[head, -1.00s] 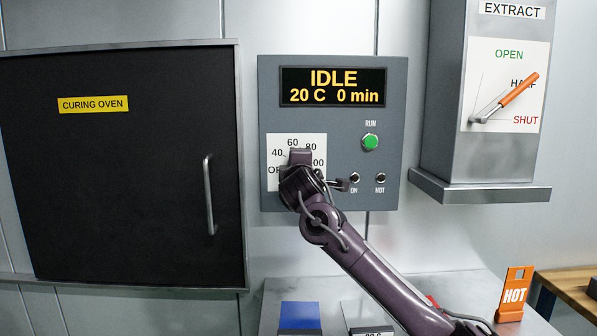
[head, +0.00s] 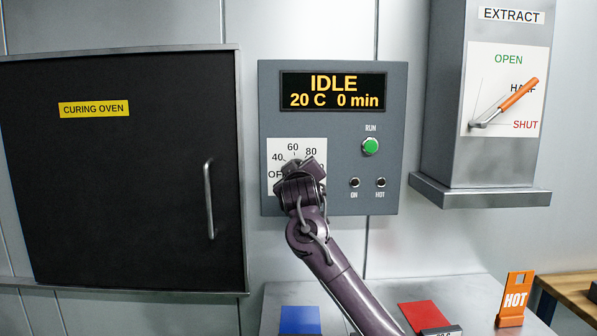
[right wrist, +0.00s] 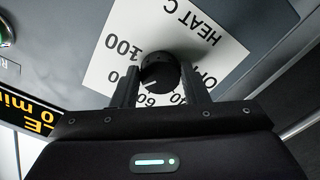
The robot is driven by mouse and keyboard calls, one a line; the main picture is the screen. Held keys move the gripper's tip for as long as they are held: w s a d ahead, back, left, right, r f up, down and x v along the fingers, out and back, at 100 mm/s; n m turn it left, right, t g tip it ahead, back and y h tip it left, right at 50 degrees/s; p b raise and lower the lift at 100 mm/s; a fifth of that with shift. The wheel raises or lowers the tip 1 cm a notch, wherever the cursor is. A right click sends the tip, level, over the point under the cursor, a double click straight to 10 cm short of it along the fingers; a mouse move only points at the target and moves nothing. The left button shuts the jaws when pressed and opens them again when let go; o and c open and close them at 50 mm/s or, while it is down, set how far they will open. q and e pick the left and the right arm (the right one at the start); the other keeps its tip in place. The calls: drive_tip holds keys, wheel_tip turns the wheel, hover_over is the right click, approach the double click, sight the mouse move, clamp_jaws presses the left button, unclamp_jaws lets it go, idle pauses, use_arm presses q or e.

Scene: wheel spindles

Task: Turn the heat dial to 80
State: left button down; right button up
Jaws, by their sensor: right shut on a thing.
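The heat dial (right wrist: 160,70) is a round black knob on a white scale plate (head: 277,184), with marks from OFF to 100. My right gripper (right wrist: 160,88) has one finger on each side of the dial and is shut on it. In the head view my right gripper (head: 306,170) hides the dial and the 100 mark. The display (head: 333,91) reads IDLE, 20 C, 0 min. My left gripper is not in view.
Right of the dial are a green RUN button (head: 370,146) and the ON and HOT lamps (head: 367,182). The closed curing oven (head: 120,190) is at left. The extract lever (head: 518,94) is at right. Blue (head: 300,319) and red (head: 422,314) pads and a HOT sign (head: 515,296) are below.

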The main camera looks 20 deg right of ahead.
drive_tip(key=shift+f+m, duration=0.15)
drive_tip(key=shift+m, duration=0.45)
drive_tip(key=o, duration=0.9)
drive_tip(key=shift+o, duration=0.2)
drive_tip(key=shift+s, duration=0.1)
drive_tip(key=b+v, duration=0.2)
drive_tip(key=v, duration=0.5)
drive_tip(key=shift+s, duration=0.3)
drive_tip(key=shift+a, duration=0.2)
